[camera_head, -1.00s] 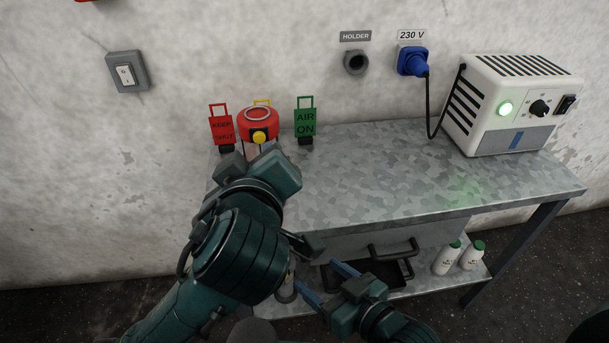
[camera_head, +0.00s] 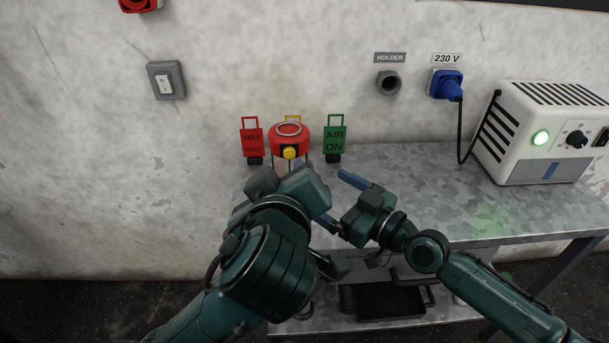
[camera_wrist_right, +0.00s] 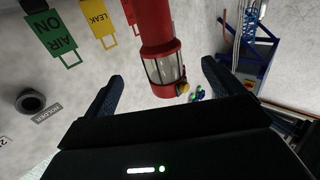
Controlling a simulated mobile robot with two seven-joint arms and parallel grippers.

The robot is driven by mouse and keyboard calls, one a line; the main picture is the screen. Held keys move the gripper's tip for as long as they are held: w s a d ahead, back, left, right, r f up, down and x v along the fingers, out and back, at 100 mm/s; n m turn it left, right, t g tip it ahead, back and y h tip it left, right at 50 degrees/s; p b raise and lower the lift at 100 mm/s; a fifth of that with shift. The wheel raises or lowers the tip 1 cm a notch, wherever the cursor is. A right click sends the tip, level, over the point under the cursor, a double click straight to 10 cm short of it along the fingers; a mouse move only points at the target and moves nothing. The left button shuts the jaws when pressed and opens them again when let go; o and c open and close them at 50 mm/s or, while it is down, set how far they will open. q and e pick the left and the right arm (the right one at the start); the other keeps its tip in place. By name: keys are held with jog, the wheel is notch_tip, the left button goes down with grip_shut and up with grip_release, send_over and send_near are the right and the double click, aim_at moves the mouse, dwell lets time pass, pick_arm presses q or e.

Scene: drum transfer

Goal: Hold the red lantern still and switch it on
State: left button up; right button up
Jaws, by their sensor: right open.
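The red lantern (camera_head: 289,134) stands upright at the back left of the metal table, with a yellow button (camera_head: 289,152) on its front. My left gripper (camera_head: 290,183) is in front of the lantern's lower part; its own body hides its fingers, so I cannot tell whether it touches the lantern. My right gripper (camera_head: 332,197) is open and empty, right of the left gripper and in front of the lantern. In the right wrist view the lantern (camera_wrist_right: 163,68) appears upside down beyond the open fingers, with glass between red parts and the button (camera_wrist_right: 183,88) at its side.
A red tag (camera_head: 252,141) and a green "AIR ON" tag (camera_head: 334,140) flank the lantern; a yellow tag (camera_wrist_right: 97,17) is behind. A white power unit (camera_head: 545,130) with a lit green lamp stands right. The table's middle (camera_head: 420,180) is clear.

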aim_at(290, 169)
jog(key=x, duration=1.1)
jog(key=shift+f, duration=0.1)
jog(key=c, duration=1.6)
pick_arm(q)
grip_shut()
pick_arm(e)
jog(key=shift+c, duration=0.2)
dwell(0.5)
